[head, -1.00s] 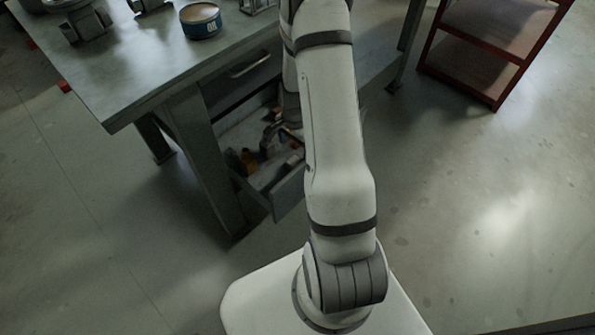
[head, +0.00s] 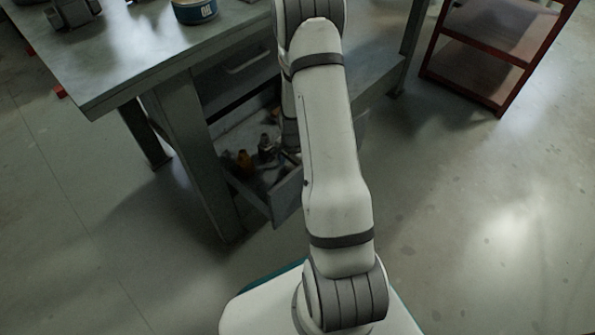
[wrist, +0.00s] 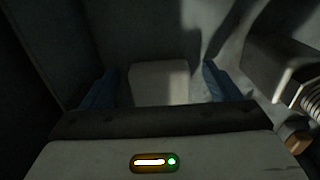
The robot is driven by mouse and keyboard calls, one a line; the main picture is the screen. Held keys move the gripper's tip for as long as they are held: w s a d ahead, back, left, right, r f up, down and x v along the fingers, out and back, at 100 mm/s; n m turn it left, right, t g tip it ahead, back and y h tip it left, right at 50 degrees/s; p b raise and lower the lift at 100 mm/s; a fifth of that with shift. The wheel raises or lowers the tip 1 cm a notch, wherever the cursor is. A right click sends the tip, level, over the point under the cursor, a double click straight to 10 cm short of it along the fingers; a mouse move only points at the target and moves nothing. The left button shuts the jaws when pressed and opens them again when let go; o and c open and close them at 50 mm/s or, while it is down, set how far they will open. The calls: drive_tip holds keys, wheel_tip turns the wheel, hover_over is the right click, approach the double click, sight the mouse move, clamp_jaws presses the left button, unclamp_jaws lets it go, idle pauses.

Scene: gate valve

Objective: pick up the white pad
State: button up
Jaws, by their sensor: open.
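The white pad (wrist: 160,82) is a pale block in the wrist view, lying on the dark drawer floor between the two blue fingers. My gripper (wrist: 160,70) is open, with one finger on each side of the pad. A narrow dark gap shows on either side. I cannot tell how far the fingertips are above the floor. In the head view my arm reaches into the open drawer (head: 287,199) under the workbench. The gripper and the pad are hidden there.
A grey metal part with a threaded end (wrist: 285,72) lies right of the fingers, near a small brown piece (wrist: 297,138). Several small items lie in the drawer. The workbench top (head: 130,70) overhangs it. A red shelf rack (head: 478,62) stands at the right; floor between is clear.

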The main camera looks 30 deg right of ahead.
sight(293, 168)
drive_tip(key=shift+r, duration=0.1)
drive_tip(key=shift+c, duration=0.4)
drive_tip(key=c, duration=1)
drive_tip(key=shift+o, duration=0.2)
wheel_tip(293, 168, up, 10)
drive_tip(key=p, duration=0.4)
drive_tip(key=shift+p, duration=0.4)
drive_tip(key=o, duration=0.4)
drive_tip(key=c, duration=0.3)
drive_tip(key=shift+w, duration=0.1)
drive_tip(key=shift+c, duration=0.2)
